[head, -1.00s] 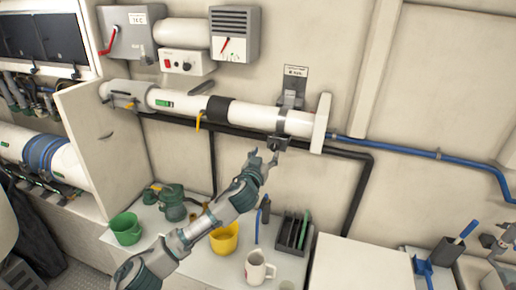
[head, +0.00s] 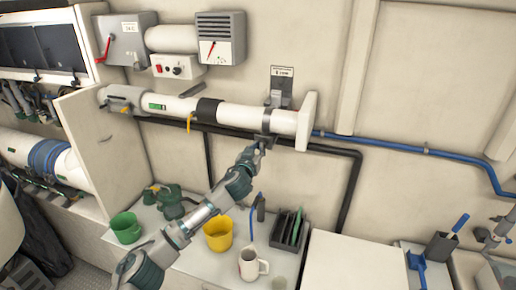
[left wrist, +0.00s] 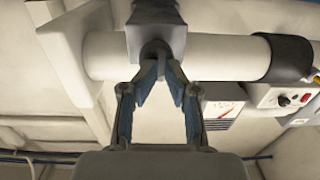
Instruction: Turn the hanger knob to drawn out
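The hanger knob (left wrist: 155,50) is a small dark grey piece under the pipe hanger. In the left wrist view it sits at the fingertips, below the hanger block (left wrist: 156,14). In the head view the hanger (head: 279,92) grips the white pipe (head: 236,115) near its right end, below a small label plate. The knob is largely hidden there by my fingers. My left gripper (head: 258,146) reaches up from below, and it also shows in the left wrist view (left wrist: 161,72). Its blue-padded fingers are drawn together on the knob. My right gripper is out of view.
A black pipe (head: 335,152) and a blue hose (head: 400,149) run along the wall. Below are a yellow cup (head: 218,235), a white mug (head: 249,264), a green cup (head: 126,228) and a dark rack (head: 288,232). An open cabinet door (head: 98,145) stands at left.

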